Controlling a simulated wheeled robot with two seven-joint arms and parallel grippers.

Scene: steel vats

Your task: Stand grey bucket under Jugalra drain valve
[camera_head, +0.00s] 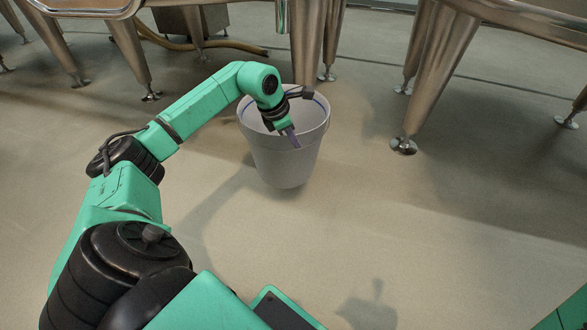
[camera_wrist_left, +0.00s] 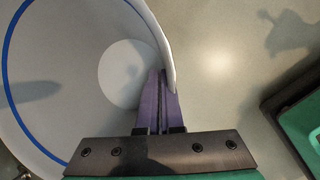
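The grey bucket (camera_head: 285,160) is upright in the middle of the head view, in front of a steel vat leg. Its inside has a blue line below the rim. My left gripper (camera_head: 294,138) reaches over the near rim, pointing down. In the left wrist view its purple fingers (camera_wrist_left: 161,100) are close together with the bucket's rim (camera_wrist_left: 160,45) running in between them; the gripper is shut on it. Whether the bucket's base touches the floor is hard to tell. My right gripper is not in view. I cannot make out the Jugalra label or a clear drain valve.
Steel vat legs stand behind the bucket (camera_head: 308,45), at the right (camera_head: 435,70) and at the left (camera_head: 130,50). A yellowish hose (camera_head: 175,44) lies on the floor at the back. The floor (camera_head: 430,220) in front and to the right is clear.

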